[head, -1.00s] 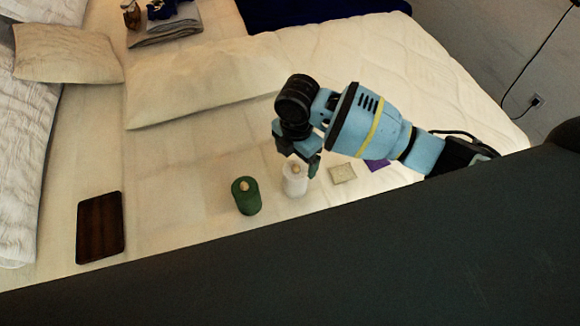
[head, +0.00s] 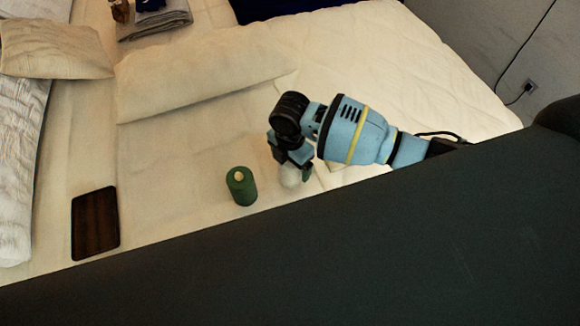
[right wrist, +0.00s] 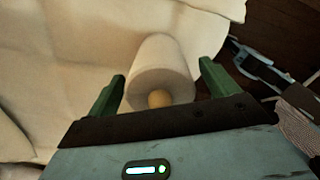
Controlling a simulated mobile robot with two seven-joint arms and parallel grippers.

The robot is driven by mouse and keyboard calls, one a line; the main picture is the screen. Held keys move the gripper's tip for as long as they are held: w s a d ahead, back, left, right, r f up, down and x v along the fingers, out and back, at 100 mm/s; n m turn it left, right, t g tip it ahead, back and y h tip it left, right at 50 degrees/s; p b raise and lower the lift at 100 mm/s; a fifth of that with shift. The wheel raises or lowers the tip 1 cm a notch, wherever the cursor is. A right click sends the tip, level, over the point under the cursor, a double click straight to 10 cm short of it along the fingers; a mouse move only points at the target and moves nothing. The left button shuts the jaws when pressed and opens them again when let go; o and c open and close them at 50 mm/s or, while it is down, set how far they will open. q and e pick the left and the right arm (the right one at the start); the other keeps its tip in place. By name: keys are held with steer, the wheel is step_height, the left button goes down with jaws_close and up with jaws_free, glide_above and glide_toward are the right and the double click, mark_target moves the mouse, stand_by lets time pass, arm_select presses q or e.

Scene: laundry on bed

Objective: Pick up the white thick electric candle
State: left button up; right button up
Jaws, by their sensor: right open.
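The white thick candle (head: 290,176) stands on the bed under my right gripper (head: 292,170) in the head view, partly hidden by it. In the right wrist view the candle (right wrist: 163,72) is between the two green fingers of my right gripper (right wrist: 160,85), with its yellowish tip toward the palm. The fingers are open, with a gap on each side of the candle. My left gripper is not in view.
A green candle (head: 242,187) stands just left of the white one on the bed (head: 180,140). A dark brown tablet-like board (head: 95,223) lies farther left. Pillows (head: 55,48) and folded cloth (head: 153,20) lie at the back. A dark surface fills the lower right.

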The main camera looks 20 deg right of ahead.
steer(key=shift+f, duration=0.15)
steer(key=c, duration=1.1)
steer(key=shift+c, duration=0.2)
